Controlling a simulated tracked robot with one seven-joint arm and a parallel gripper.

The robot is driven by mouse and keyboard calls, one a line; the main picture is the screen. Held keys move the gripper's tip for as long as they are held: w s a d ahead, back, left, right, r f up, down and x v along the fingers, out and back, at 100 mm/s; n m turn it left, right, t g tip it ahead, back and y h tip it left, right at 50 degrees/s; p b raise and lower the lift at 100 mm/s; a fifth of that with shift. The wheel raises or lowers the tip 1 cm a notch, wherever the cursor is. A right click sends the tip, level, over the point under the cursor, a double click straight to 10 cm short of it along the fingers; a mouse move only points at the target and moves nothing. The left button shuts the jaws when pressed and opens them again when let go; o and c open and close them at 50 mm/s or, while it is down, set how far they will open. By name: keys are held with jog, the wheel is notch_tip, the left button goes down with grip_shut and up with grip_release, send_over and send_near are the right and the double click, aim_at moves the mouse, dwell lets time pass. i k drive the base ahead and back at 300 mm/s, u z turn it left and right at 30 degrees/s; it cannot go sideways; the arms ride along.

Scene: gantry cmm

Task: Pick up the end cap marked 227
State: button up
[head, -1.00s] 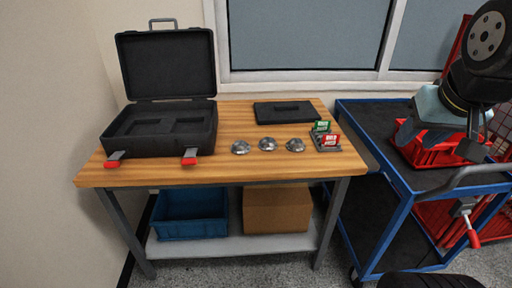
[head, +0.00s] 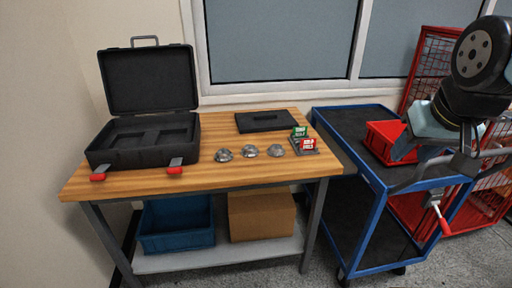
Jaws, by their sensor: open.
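Three small silvery domed pieces stand in a row on the wooden table (head: 255,180), right of its middle: a left one (head: 223,155), a middle one (head: 249,151) and a right one (head: 276,150). They look like the end caps, but no number can be read on any of them from here. My gripper (head: 424,150) is at the right of the head view, open and empty, above the blue cart and far from the domed pieces.
An open black case (head: 143,140) stands on the table's left. A black foam piece (head: 264,121) lies at the back. Small green (head: 299,131) and red (head: 308,144) signs stand at the right. A blue cart (head: 371,187) with a red bin (head: 384,140) stands beside the table.

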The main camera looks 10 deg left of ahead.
aim_at(250, 150)
jog(key=z, duration=0.05)
jog(key=i, duration=0.9)
jog(key=u, duration=0.1)
